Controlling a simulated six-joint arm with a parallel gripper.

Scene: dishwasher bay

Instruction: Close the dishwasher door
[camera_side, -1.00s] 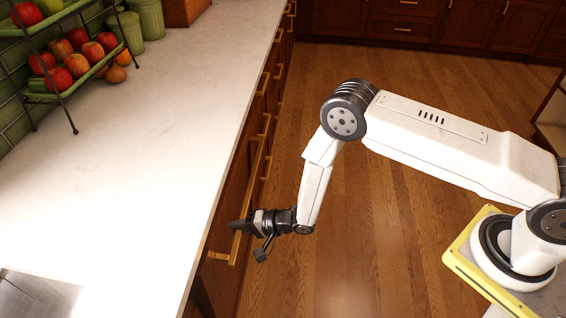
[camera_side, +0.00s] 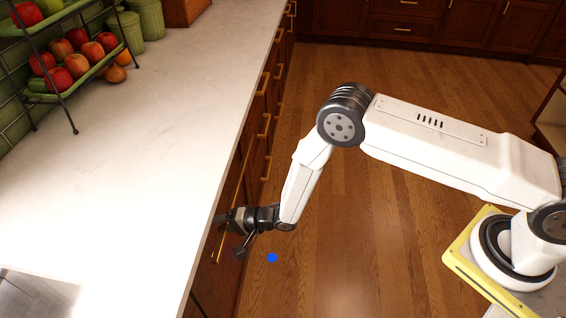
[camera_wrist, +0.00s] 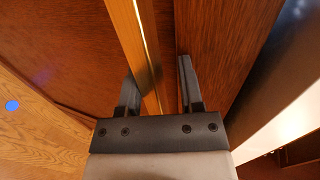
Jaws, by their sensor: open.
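The dishwasher door (camera_side: 219,283) has a dark wood front and stands upright under the counter edge. It looks close to the cabinet line; any remaining gap is hidden by the counter and my gripper. Its long gold bar handle (camera_side: 219,253) is partly covered by my gripper (camera_side: 231,237). In the wrist view the handle (camera_wrist: 132,45) runs between the two fingers of my open gripper (camera_wrist: 158,70), in front of the wood door panel (camera_wrist: 60,50). The fingers straddle the bar; I cannot tell whether either touches it.
The white counter (camera_side: 130,150) overhangs just left of my gripper. More drawers with gold handles (camera_side: 266,125) continue along the cabinet row. A blue dot (camera_side: 272,257) shows beside my gripper. A fruit rack (camera_side: 75,60) stands far back.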

